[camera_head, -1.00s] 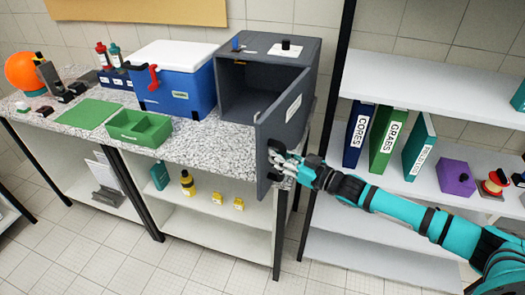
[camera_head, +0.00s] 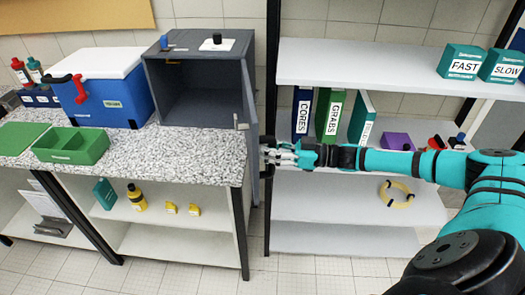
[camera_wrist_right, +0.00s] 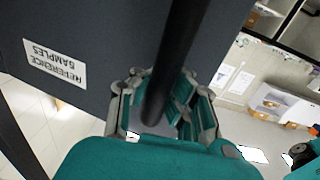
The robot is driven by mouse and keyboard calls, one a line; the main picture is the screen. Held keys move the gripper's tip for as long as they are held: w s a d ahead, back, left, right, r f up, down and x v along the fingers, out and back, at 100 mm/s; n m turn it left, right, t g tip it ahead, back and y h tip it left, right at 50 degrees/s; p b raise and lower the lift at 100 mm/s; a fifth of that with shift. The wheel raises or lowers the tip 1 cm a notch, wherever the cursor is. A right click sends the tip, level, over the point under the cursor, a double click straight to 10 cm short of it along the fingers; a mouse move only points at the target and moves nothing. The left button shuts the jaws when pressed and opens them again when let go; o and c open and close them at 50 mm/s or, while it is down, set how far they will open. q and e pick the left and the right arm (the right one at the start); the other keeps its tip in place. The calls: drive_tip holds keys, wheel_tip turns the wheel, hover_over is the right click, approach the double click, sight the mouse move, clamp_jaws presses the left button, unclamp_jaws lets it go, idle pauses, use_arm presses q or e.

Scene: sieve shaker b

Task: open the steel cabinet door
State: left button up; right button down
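The grey steel cabinet (camera_head: 200,88) stands on the right end of the speckled worktop, its dark inside facing me and empty where I can see. Its door (camera_head: 250,135) is swung wide open and shows nearly edge-on past the worktop's end. In the right wrist view the door (camera_wrist_right: 100,30) fills the upper left, with a "REFERENCE SAMPLES" label upside down. My right gripper (camera_head: 268,153) is at the door's outer side. In the wrist view its fingers (camera_wrist_right: 165,95) close around the dark round bar of the door handle (camera_wrist_right: 178,45). My left gripper is not in view.
A shelf unit (camera_head: 360,68) with binders stands close to the right of the door. A blue cool box (camera_head: 118,100) and a green tray (camera_head: 72,146) stand left of the cabinet. A small blue piece and a black knob sit on the cabinet top.

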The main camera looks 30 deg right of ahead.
drive_tip(key=shift+s+a+f, duration=0.1)
drive_tip(key=shift+s+f, duration=0.05)
drive_tip(key=c, duration=1.5)
unclamp_jaws()
drive_tip(key=shift+s+r, duration=0.2)
drive_tip(key=shift+o, duration=0.2)
drive_tip(key=shift+w, duration=0.1)
drive_tip(key=shift+s+d, duration=0.25)
drive_tip(key=shift+d, duration=0.2)
drive_tip(key=v, duration=1.1)
drive_tip(key=shift+s, duration=0.15)
